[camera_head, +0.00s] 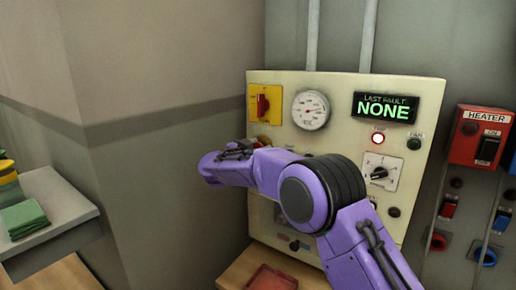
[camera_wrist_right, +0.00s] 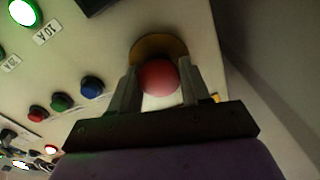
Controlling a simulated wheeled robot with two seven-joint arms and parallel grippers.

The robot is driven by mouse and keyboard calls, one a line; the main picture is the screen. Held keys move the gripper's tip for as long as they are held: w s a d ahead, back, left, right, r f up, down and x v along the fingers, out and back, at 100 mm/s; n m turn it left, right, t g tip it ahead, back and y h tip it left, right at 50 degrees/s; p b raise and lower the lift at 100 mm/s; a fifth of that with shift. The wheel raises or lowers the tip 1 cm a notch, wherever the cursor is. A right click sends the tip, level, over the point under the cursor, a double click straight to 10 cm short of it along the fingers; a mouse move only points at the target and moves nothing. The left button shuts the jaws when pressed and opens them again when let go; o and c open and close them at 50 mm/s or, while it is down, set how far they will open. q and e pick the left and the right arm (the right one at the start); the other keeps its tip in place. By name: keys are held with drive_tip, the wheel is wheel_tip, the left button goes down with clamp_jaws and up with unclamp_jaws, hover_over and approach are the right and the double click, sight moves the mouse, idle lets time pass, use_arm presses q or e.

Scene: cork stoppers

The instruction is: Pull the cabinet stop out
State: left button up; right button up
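The cabinet stop is a round red button (camera_wrist_right: 158,78) on a yellow round base (camera_wrist_right: 150,46), on the cream panel in the right wrist view. My right gripper (camera_wrist_right: 160,82) has one finger on each side of the red button, with no clear gap to either finger; it looks shut on it. In the head view my purple right arm reaches across the panel (camera_head: 335,145) from the lower right. Its gripper is at the panel's left side, largely hidden by the arm, as is the stop. My left gripper is not in view.
A yellow plate with a red rotary switch (camera_head: 263,102) and a round gauge (camera_head: 311,109) are on the panel above my arm. The display (camera_head: 386,107) reads "LAST FAULT NONE". A red heater box (camera_head: 482,137) is at right. A grey shelf (camera_head: 60,215) stands at left.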

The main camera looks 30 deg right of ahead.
drive_tip(key=shift+w+f, duration=0.1)
clamp_jaws()
drive_tip(key=shift+s+a+f, duration=0.1)
drive_tip(key=shift+s+a, duration=0.15)
drive_tip(key=shift+a, duration=0.25)
drive_tip(key=o, duration=0.9)
unclamp_jaws()
drive_tip(key=shift+a, duration=0.1)
drive_tip(key=shift+c, duration=0.2)
drive_tip(key=shift+s+a, duration=0.1)
drive_tip(key=b+v, duration=0.4)
drive_tip(key=v, duration=0.6)
drive_tip(key=shift+a+b, duration=0.3)
drive_tip(key=shift+b, duration=0.1)
